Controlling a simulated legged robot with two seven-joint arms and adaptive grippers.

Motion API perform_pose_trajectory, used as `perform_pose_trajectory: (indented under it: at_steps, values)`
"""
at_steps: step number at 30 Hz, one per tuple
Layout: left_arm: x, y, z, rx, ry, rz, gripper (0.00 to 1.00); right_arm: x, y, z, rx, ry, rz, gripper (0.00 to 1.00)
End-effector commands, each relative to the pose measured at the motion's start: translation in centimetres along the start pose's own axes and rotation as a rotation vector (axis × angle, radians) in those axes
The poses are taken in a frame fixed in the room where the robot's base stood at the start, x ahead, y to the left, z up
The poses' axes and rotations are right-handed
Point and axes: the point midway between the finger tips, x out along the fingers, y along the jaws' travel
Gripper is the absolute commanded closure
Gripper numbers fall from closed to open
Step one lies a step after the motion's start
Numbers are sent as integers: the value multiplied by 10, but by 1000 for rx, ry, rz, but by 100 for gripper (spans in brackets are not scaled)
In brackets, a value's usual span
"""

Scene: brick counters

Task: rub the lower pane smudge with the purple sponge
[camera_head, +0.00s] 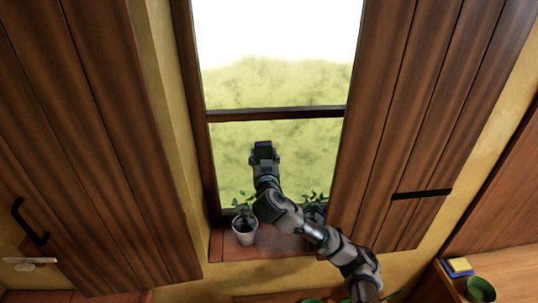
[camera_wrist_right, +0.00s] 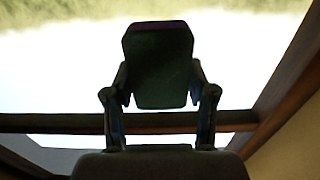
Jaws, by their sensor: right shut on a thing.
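My right gripper (camera_head: 263,154) is raised in front of the window's lower pane (camera_head: 308,157), left of the pane's middle. It is shut on the purple sponge (camera_head: 262,144), whose purple edge shows at the tip. In the right wrist view the sponge (camera_wrist_right: 160,68) is a dark block with a thin purple rim, held upright between the two fingers. I cannot tell whether the sponge touches the glass. I cannot make out the smudge against the blurred green outside. My left gripper is not in view.
A white potted plant (camera_head: 244,232) stands on the window sill (camera_head: 275,246), and more leaves show behind my right arm. Wooden shutters flank the window. A yellow and blue block (camera_head: 457,267) and a green bowl (camera_head: 480,290) sit on the right counter.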

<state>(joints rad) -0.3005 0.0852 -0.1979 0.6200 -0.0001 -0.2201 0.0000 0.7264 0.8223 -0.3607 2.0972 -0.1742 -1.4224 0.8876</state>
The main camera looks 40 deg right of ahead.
Motion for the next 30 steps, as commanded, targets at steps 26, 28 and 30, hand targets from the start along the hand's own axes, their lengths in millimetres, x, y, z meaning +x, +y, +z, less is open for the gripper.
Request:
perform_pose_trajectory:
  at_steps: [26, 28, 30]
  values:
    - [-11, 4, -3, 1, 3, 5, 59, 1, -58, 0, -1, -2, -2, 72]
    - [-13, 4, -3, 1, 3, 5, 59, 0, -59, -2, -1, -2, -3, 72]
    - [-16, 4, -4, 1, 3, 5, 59, -1, -58, -6, 0, -1, -2, 72]
